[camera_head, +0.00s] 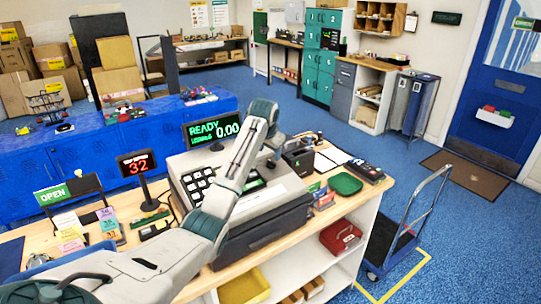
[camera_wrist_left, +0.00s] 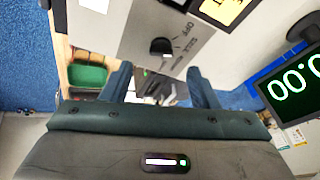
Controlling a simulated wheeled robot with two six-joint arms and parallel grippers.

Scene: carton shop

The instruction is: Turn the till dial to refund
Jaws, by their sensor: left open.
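The grey till (camera_head: 275,205) stands on the wooden counter, its green screen (camera_head: 213,130) showing READY and 0.00. In the left wrist view the till dial (camera_wrist_left: 162,46) is a dark round knob on a light panel. Lettering beside it reads OFF and what looks like SELL; I cannot read a refund mark or tell the dial's setting for sure. My left gripper (camera_wrist_left: 158,86) is open, its two blue fingers apart and pointing toward the panel, with the dial beyond them, not between them. In the head view my left arm crosses in front of the till and hides its dial. My right gripper is not in view.
A red number display (camera_head: 136,163) and an OPEN sign (camera_head: 53,195) stand left of the till. A green tray (camera_head: 345,184) and a card terminal (camera_head: 367,171) lie to its right. A hand trolley (camera_head: 410,225) stands on the floor beyond the counter's right end.

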